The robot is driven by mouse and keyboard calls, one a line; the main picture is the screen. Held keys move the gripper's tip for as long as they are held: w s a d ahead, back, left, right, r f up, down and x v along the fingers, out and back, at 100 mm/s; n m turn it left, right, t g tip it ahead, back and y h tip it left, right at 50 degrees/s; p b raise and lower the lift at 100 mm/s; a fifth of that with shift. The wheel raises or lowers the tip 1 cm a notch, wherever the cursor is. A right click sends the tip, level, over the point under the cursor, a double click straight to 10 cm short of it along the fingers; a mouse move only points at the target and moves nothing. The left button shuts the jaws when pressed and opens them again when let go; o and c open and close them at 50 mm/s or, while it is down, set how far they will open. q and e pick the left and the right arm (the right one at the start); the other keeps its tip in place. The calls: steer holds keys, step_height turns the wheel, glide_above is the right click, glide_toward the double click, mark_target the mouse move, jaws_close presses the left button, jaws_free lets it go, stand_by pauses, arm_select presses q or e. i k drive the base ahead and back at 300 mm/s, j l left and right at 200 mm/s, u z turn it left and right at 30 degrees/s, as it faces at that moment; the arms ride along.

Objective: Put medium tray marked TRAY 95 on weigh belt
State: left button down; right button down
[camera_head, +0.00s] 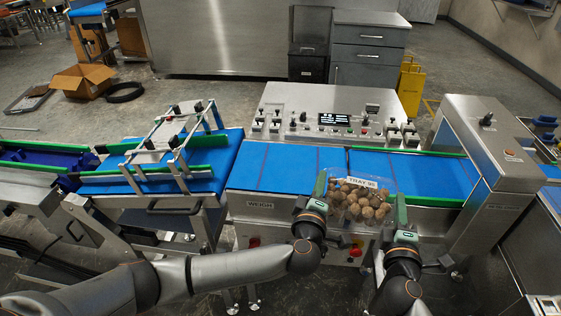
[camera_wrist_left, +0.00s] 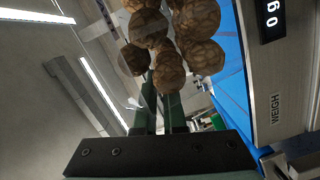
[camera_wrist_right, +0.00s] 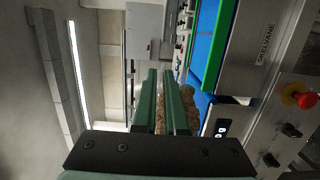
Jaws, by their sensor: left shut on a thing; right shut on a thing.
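The clear tray (camera_head: 350,207) marked TRAY 95 holds several round brown items. It is between my two grippers, over the front edge of the blue belts; its exact height is hard to tell. My left gripper (camera_head: 320,187) is shut on its left side and my right gripper (camera_head: 396,212) on its right side. The brown items (camera_wrist_left: 170,40) fill the top of the left wrist view; a few (camera_wrist_right: 190,108) show beside the fingers in the right wrist view. The weigh belt (camera_head: 275,168), blue with a WEIGH label on its front, lies behind and left of the tray.
A second blue belt (camera_head: 425,175) adjoins on the right, with green rails. A metal guide frame (camera_head: 165,145) stands over the left belt. A control panel (camera_head: 325,115) runs behind the belts. A steel housing (camera_head: 485,150) blocks the right end. The weigh belt surface is clear.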

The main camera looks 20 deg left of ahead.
mark_target(273, 167)
steer(key=i+j+u, duration=0.15)
steer(key=i+j, duration=0.15)
steer(key=j, duration=0.15)
steer(key=i+j+u, duration=0.1)
steer(key=i+j, duration=0.2)
steer(key=j, duration=0.1)
